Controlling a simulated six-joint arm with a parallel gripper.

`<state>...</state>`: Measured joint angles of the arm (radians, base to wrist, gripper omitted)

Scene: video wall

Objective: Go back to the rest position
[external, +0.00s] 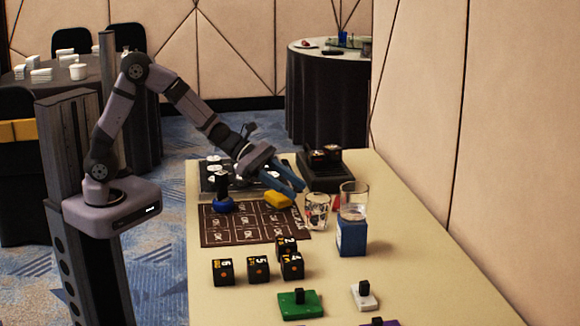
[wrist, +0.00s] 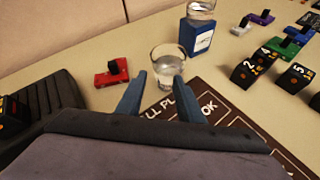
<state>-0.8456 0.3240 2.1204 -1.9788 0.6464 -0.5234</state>
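My gripper (external: 298,189) reaches out over the far part of the table, above the dark printed mat (external: 222,232). In the wrist view its two blue fingers (wrist: 161,92) stand apart with nothing between them. A yellow block (external: 279,200) shows just below the fingers in the external view; I cannot tell the exact height between them. A clear glass (external: 317,211) stands just right of the fingertips. In the wrist view this glass (wrist: 168,66) is beyond the fingertips and apart from them.
A blue box (external: 351,237) with a glass on top stands right of the clear glass. Several black numbered cubes (external: 258,269), a green piece (external: 300,304) and a white piece (external: 364,296) are nearer the camera. A red piece (wrist: 112,74) and a black device (external: 325,170) are behind.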

